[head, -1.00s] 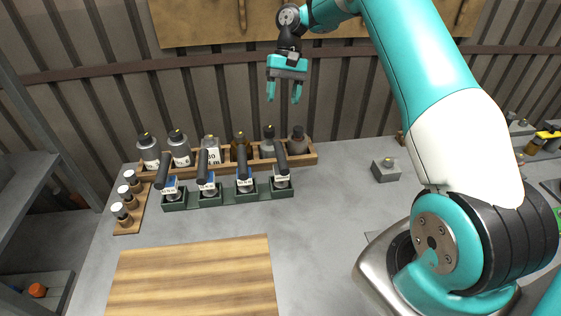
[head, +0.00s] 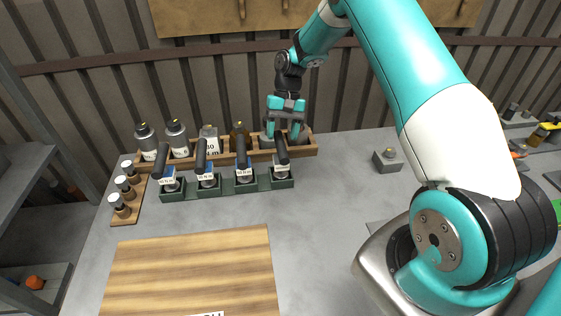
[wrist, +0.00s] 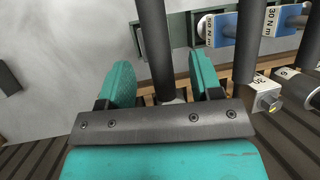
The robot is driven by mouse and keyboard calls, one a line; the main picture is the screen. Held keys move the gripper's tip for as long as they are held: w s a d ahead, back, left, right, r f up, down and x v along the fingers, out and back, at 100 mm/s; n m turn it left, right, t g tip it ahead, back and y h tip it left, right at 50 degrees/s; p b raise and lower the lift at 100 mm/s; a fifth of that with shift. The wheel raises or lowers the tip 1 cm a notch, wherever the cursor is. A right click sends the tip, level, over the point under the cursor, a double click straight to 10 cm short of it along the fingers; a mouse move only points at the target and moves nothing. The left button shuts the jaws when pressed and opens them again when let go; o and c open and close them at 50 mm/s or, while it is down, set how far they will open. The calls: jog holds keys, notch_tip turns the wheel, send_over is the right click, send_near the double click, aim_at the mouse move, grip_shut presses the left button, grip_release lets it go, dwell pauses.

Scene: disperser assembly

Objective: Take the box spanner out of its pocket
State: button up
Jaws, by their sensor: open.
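Several black-handled tools stand in a green pocket rack (head: 226,190) on the bench; which one is named the box spanner I cannot tell for sure. The rightmost tool (head: 282,152) leans in its end pocket, with a pale label at its base. My gripper (head: 284,134) is open just above and behind this tool in the head view. In the wrist view my gripper (wrist: 160,66) has a dark upright handle (wrist: 153,40) between its two teal fingers, with gaps on both sides.
A wooden rack (head: 312,150) with several bottles stands behind the green one, close to my fingers. A small wooden stand (head: 125,218) with capped vials is at the left. A wooden board (head: 190,275) lies in front. A grey block (head: 388,161) sits right; bench between is clear.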

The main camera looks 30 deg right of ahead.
aim_at(281, 142)
jog(key=shift+p+x, duration=0.9)
jog(key=shift+x, duration=1.35)
jog(key=shift+w+d, duration=0.15)
grip_shut()
jog(key=shift+r, duration=0.1)
